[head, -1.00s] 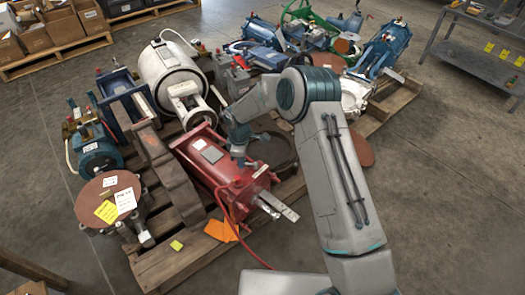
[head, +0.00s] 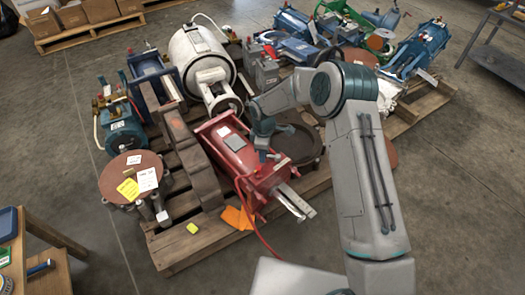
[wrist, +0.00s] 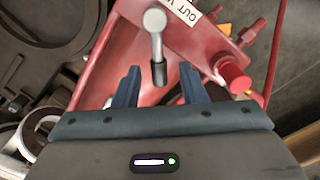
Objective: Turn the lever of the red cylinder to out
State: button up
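The red cylinder (head: 228,150) lies on the pallet in the head view, with a grey plate on top and a silver rod end (head: 295,201) at its front. In the wrist view its lever (wrist: 156,48) has a grey metal round head and a dark grip pointing down toward me. A white label (wrist: 182,12) reading "OUT" sits right of the lever's head; the rest is cut off. My gripper (wrist: 158,88) is open, with its two blue fingers on either side of the lever's dark end and gaps to both. In the head view my gripper (head: 264,150) is over the red cylinder's right side.
A red hose (head: 245,220) runs from the cylinder to the floor. A dark round cover (head: 300,145) lies right of it. Brown blocks (head: 190,150) and a white motor (head: 200,60) stand close on the left and behind. A red fitting (wrist: 234,75) is right of my fingers.

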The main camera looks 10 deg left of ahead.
notch_tip(320, 180, up, 14)
jog(key=p, duration=0.4)
jog(key=shift+w, duration=0.15)
dwell(0.3)
